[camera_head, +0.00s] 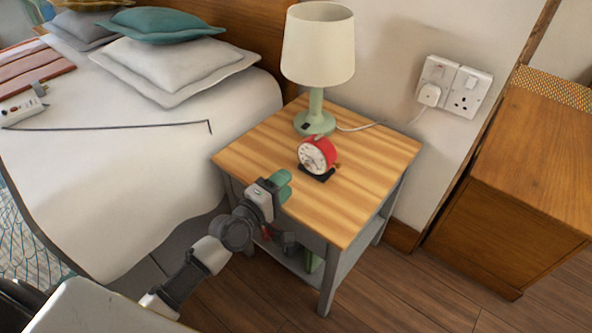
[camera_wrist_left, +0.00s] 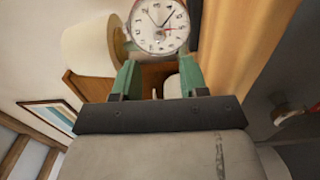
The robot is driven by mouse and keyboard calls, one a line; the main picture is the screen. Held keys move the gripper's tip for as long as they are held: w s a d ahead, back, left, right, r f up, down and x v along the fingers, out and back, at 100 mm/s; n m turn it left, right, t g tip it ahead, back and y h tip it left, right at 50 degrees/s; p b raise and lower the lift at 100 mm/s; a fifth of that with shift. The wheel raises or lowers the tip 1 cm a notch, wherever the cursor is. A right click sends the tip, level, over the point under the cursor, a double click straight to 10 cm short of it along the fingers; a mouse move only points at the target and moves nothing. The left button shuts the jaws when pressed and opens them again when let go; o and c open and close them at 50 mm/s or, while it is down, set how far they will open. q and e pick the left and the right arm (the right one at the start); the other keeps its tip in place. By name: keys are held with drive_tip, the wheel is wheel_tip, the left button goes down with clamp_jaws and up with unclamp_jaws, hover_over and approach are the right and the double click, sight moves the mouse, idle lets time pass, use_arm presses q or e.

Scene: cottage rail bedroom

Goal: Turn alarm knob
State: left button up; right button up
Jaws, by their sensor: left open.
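A red alarm clock (camera_head: 322,150) with a white dial stands on a small black base on the bedside table (camera_head: 375,152). A small brownish part shows low at its right side; I cannot tell for sure if it is the alarm knob. My left gripper (camera_head: 282,184), with green fingers, is above the table's front left edge, apart from the clock. In the left wrist view the left gripper (camera_wrist_left: 159,72) is open and empty, with the clock face (camera_wrist_left: 160,25) beyond its fingertips. The back of the clock is hidden. My right gripper is not in view.
A lamp (camera_head: 317,45) with a green base stands behind the clock, its cord running to a wall socket (camera_head: 453,87). A bed (camera_head: 130,130) is at the left and a wooden cabinet (camera_head: 510,190) at the right. The tabletop right of the clock is clear.

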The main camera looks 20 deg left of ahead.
use_arm(q)
drive_tip(key=shift+v, duration=1.2)
